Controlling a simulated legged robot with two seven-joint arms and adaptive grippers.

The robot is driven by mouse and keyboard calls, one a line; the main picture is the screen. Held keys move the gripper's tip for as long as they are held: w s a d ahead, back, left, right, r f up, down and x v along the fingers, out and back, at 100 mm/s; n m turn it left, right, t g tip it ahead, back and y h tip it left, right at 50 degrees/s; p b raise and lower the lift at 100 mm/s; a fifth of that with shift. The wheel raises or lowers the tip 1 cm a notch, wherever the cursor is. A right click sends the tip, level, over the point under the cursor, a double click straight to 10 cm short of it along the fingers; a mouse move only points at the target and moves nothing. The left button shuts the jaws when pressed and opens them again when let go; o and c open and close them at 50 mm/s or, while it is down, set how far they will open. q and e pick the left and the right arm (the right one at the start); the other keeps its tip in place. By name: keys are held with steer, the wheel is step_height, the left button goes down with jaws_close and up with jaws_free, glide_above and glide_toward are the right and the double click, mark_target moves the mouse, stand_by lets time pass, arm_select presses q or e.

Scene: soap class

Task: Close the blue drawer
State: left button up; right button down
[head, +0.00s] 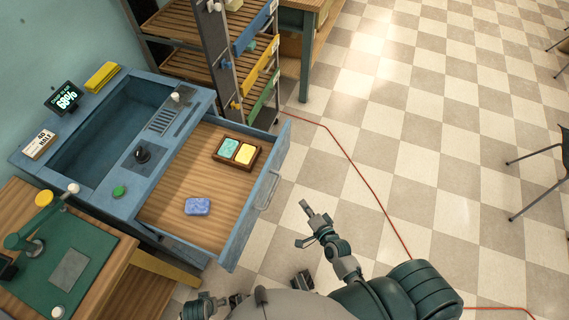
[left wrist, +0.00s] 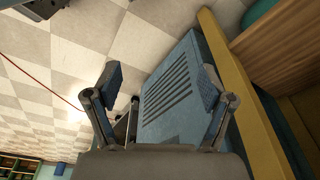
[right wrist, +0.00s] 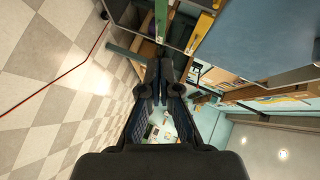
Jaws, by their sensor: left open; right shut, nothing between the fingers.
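The blue drawer (head: 250,221) is pulled out from the blue workstation in the head view. Its wooden floor holds a blue-purple soap bar (head: 198,206) and a small brown tray (head: 219,154) with a green and a yellow bar. A metal handle (head: 268,190) is on the drawer's front. My right gripper (head: 309,214) is shut and empty, to the right of the drawer front and apart from it. My left gripper (left wrist: 158,84) is open and empty; in the left wrist view a blue slatted panel lies beyond its fingers. In the right wrist view my right gripper (right wrist: 160,85) shows its fingers together.
A rack (head: 215,45) with blue, yellow and green fronts stands behind the workstation. A wooden bench with a green mat (head: 90,262) is at lower left. A red cable (head: 353,165) crosses the checkered floor. Chairs (head: 562,150) stand at far right; the floor between is clear.

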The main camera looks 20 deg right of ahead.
step_height(320, 180, up, 11)
steer(key=w+d+m+t+b, duration=0.1)
steer(key=d+m+t, duration=0.1)
steer(key=m+t, duration=0.15)
glide_toward(283, 152)
steer(key=w, duration=0.5)
steer(key=shift+w+a+m+h+b, duration=0.3)
steer(key=shift+w+m+h, duration=0.1)
steer(key=shift+w+m, duration=0.1)
steer(key=shift+w+a, duration=0.1)
steer(key=shift+a, duration=0.05)
arm_select(q)
step_height(283, 152, up, 8)
steer(key=shift+f, duration=0.15)
steer(key=shift+a+f, duration=0.1)
